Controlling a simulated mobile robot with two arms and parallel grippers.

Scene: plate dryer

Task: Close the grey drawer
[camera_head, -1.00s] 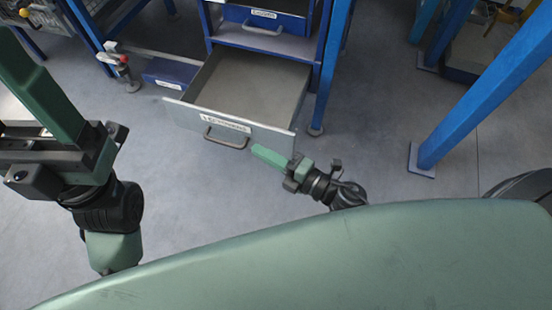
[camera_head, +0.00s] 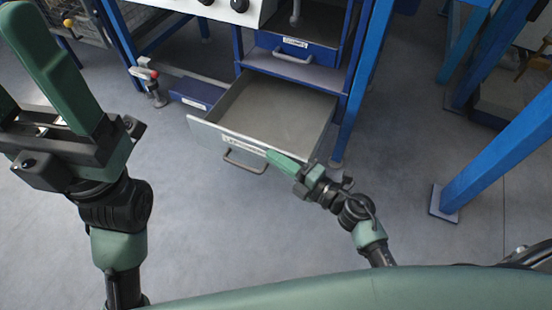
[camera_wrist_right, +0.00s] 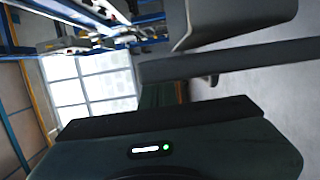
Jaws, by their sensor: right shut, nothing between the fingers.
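The grey drawer (camera_head: 205,134) is pulled out of the blue workbench and looks empty. Its front has a white label and a dark curved handle (camera_head: 244,164). My right gripper (camera_head: 274,157) is shut and empty, with its green fingers pointing at the front panel, just right of the handle. In the head view the fingers overlap the panel; I cannot tell whether they touch it. My left gripper (camera_head: 22,70) is at the upper left, away from the drawer, with its fingers apart and one partly cut off. The right wrist view does not clearly show the drawer.
A blue drawer (camera_head: 292,53) above the grey one is shut. A blue bench leg (camera_head: 360,85) stands right of the drawer. Another slanted blue leg (camera_head: 490,165) with a foot plate is farther right. The floor (camera_head: 200,220) in front of the drawer is clear.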

